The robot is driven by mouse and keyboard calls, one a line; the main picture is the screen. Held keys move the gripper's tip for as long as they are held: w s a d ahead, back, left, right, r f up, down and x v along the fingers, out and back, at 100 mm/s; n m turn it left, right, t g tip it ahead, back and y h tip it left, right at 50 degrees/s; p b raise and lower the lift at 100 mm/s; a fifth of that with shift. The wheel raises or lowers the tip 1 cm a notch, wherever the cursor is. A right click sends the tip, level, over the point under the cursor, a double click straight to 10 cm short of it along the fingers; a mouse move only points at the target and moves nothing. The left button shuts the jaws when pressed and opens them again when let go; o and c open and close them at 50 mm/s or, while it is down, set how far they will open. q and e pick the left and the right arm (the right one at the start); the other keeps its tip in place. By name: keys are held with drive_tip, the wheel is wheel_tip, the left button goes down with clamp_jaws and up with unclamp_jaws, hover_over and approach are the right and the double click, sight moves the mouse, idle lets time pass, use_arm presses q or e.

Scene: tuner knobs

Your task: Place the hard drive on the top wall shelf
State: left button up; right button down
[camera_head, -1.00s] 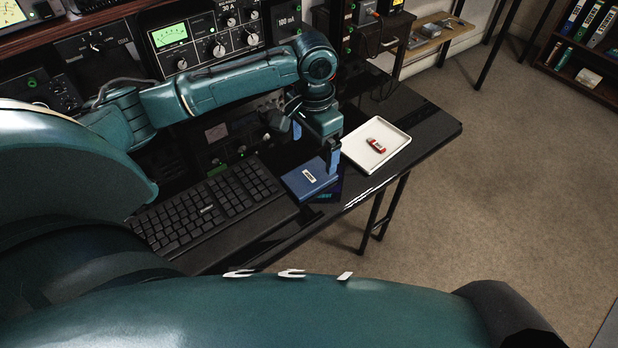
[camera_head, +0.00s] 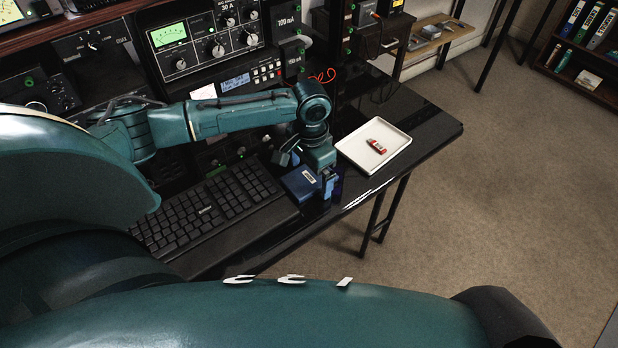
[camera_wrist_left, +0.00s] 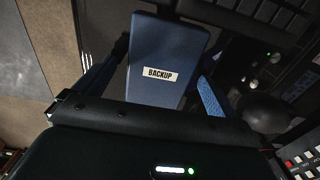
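The hard drive is a blue box with a white BACKUP label; it lies on the black desk (camera_head: 425,125) between the keyboard and the white tray. In the head view the drive (camera_head: 297,181) is partly hidden by my left gripper (camera_head: 325,184), which is down at its right end. In the left wrist view the drive (camera_wrist_left: 165,50) lies between the two blue-padded fingers of the gripper (camera_wrist_left: 160,88), with narrow gaps seeming to show at its sides. The gripper looks open around it. My right gripper is out of view. I cannot tell which shelf is the top wall shelf.
A black keyboard (camera_head: 207,208) lies left of the drive. The white tray (camera_head: 349,153) with a red-and-white item (camera_head: 376,146) stands right of it. Radio equipment (camera_head: 190,45) lines the back. A low wooden shelf (camera_head: 430,42) and a bookcase (camera_head: 590,82) stand farther right.

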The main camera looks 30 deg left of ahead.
use_arm(q)
drive_tip(key=shift+r, duration=0.1)
drive_tip(key=c, duration=1.2)
